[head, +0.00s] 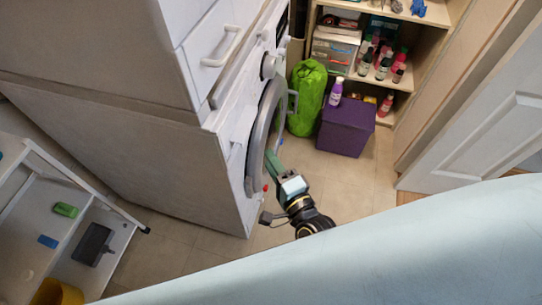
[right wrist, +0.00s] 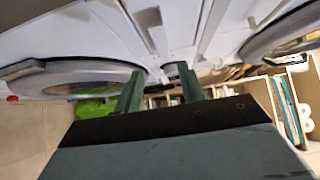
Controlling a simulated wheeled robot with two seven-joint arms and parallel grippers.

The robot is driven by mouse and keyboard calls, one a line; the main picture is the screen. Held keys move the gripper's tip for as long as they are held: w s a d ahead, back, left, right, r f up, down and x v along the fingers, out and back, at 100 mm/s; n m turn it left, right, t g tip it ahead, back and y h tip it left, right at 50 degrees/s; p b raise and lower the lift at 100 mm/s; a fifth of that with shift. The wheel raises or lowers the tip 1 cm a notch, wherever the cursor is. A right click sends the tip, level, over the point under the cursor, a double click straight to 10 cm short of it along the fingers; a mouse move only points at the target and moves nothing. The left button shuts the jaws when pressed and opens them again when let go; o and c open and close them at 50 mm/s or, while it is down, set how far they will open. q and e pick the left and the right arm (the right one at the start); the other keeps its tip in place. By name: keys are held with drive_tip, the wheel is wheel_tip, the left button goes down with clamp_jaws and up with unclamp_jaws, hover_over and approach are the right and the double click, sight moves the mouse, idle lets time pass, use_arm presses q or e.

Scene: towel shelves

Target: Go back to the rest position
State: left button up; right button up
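My right gripper (head: 271,157) reaches up from the lower middle in the head view, with its green fingers close in front of the washing machine's round door (head: 262,130). I cannot tell whether they touch it. In the right wrist view, the two green fingers (right wrist: 160,82) stand apart with nothing between them. A round door ring (right wrist: 75,77) shows to the left of the fingers there. My left gripper is in neither view.
A purple box (head: 346,128) and a green bag (head: 307,97) stand beyond the machine, before a shelf (head: 401,80) with bottles. A white cart (head: 88,183) is at left. A pale blue surface (head: 400,250) fills the lower right. Tiled floor (head: 345,185) is clear right of the gripper.

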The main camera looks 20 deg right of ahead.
drive_tip(key=s+d+f+n+g, duration=0.2)
drive_tip(key=s+f+n+g, duration=0.3)
drive_tip(key=f, duration=0.8)
drive_tip(key=s+d+f+n+g, duration=0.25)
drive_tip(key=s+f+n, duration=0.35)
drive_tip(key=f, duration=0.6)
drive_tip(key=s+d+f+n+g+h, duration=0.1)
drive_tip(key=s+d+f+n+g, duration=0.1)
drive_tip(key=s, duration=0.6)
drive_tip(key=s+d+f+n+g+h, duration=0.1)
drive_tip(key=s+d+f+n+g, duration=0.1)
drive_tip(key=s+f, duration=0.4)
drive_tip(key=s+d+f+n+g+h, duration=0.1)
drive_tip(key=s+d+f+n+g, duration=0.2)
drive_tip(key=s, duration=0.6)
drive_tip(key=shift+s+d+f+g, duration=0.35)
drive_tip(key=shift+d+f+g, duration=0.3)
drive_tip(key=shift+g, duration=0.4)
drive_tip(key=shift+a+f, duration=0.1)
